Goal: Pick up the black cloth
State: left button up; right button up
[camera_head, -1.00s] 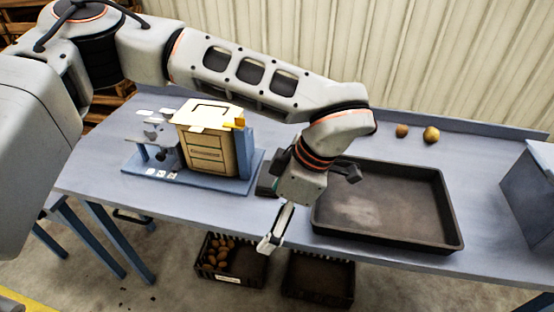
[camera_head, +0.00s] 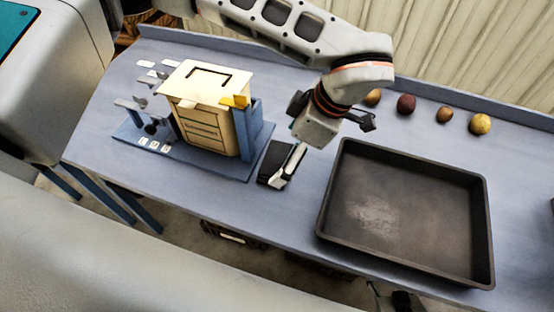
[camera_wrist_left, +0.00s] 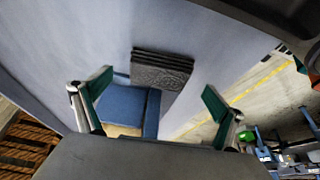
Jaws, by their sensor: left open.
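The black cloth (camera_head: 270,163) lies folded flat on the blue-grey table, between the wooden box and the black tray. In the left wrist view it shows as a dark layered stack (camera_wrist_left: 162,68) just beyond the fingertips. My left gripper (camera_head: 287,170) is open and empty, close over the cloth; one pale finger covers part of it in the head view. In the wrist view the two green-padded fingers (camera_wrist_left: 157,86) stand wide apart, with the cloth ahead between their lines. Contact cannot be told. A dark part at the bottom edge seems to be my right gripper (camera_head: 402,301), mostly cut off.
A wooden box (camera_head: 207,115) on a blue base (camera_head: 190,163) stands left of the cloth. A large, empty black tray (camera_head: 405,215) is to its right. Several potatoes (camera_head: 445,115) lie along the back. The table's front edge is near the cloth.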

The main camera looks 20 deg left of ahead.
aim_at(279, 159)
pick_arm(q)
jog(key=shift+x, duration=1.9)
jog(key=shift+a, duration=0.1)
jog(key=c, duration=1.2)
pick_arm(e)
jog(key=shift+w+r, duration=0.2)
jog(key=shift+w, duration=0.15)
pick_arm(q)
jog(key=shift+r, duration=0.1)
notch_tip(279, 159, up, 20)
jog(key=p, duration=0.1)
pick_arm(e)
jog(key=shift+w+a+r, duration=0.1)
jog(key=shift+r, duration=0.6)
